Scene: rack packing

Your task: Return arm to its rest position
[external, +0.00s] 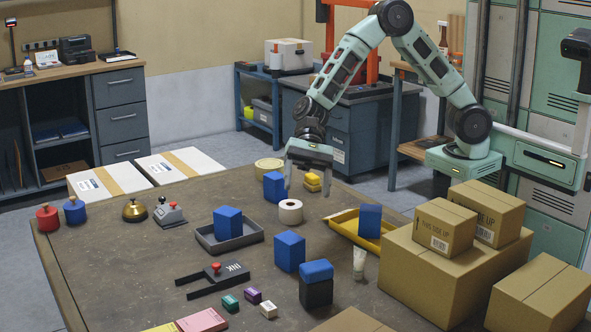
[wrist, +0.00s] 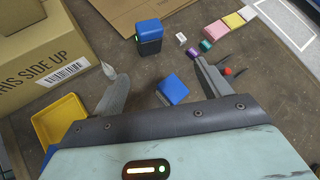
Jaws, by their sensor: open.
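My arm reaches from its mount at the right in the external view, bent high, with my gripper (external: 308,182) pointing down above the table's (external: 130,262) middle. The gripper is open, its two fingers apart. In the wrist view my gripper (wrist: 155,65) holds nothing between its fingers. A blue block (wrist: 172,91) shows below and between them, on the table and apart from them. A blue block with a dark base (wrist: 149,30) stands farther off.
A blue block (external: 228,223) stands in a grey tray (external: 252,236); another (external: 370,219) stands in a yellow tray (external: 345,229). Blue blocks (external: 274,188) (external: 289,251), a tape roll (external: 290,212) and a white tube (external: 359,263) stand nearby. Cardboard boxes (external: 430,270) fill the right side.

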